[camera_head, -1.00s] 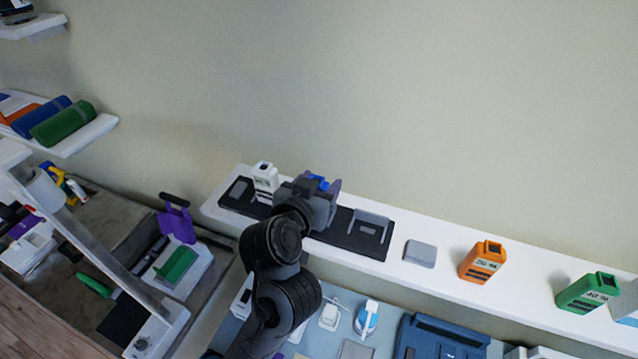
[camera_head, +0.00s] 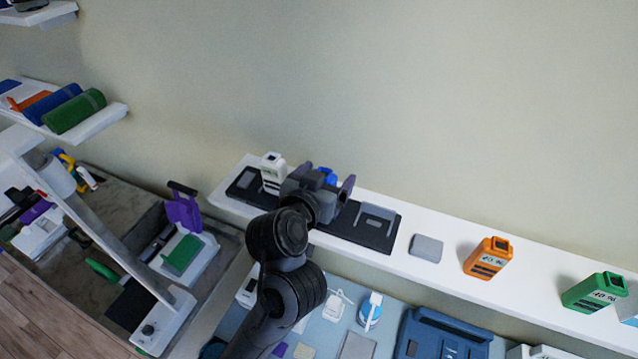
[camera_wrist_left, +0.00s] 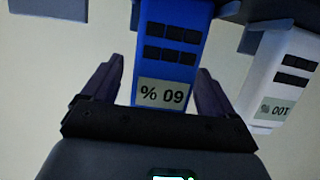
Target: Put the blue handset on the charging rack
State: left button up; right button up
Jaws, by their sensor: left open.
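The blue handset (camera_head: 328,176) shows only at its top in the head view, behind my left gripper (camera_head: 324,180). The left wrist view shows the blue handset (camera_wrist_left: 168,55) upside down, with a 60 % label, between the two spread fingers of my left gripper (camera_wrist_left: 157,85). Gaps show on both sides of it. The dark charging rack (camera_head: 357,234) lies on the white shelf. The handset stands at its middle part, with its base against dark rack parts; exact seating is hard to tell. My right gripper is out of view.
A white handset (camera_head: 272,172) stands on the rack's left part, close beside my gripper. The rack's right cradle (camera_head: 376,212) is empty. A grey block (camera_head: 426,248), an orange handset (camera_head: 488,258) and a green handset (camera_head: 594,292) stand along the white shelf (camera_head: 540,272).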

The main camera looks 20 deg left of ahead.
pick_arm(q)
jog(key=p+v, duration=0.6)
jog(key=v, duration=0.4)
jog(key=shift+s+p, duration=0.3)
jog(key=shift+p, duration=0.1)
jog(key=s+a+f+m+g, duration=0.1)
jog(key=s+a+f+g, duration=0.2)
jog(key=f, duration=0.5)
jog(key=s+a+f+g, duration=0.2)
jog(key=s+f, duration=0.3)
jog(key=f, duration=0.3)
jog(key=s+f+m+g, duration=0.1)
jog(key=s+f+g, duration=0.5)
jog(key=s+f, duration=0.3)
jog(key=s, duration=0.3)
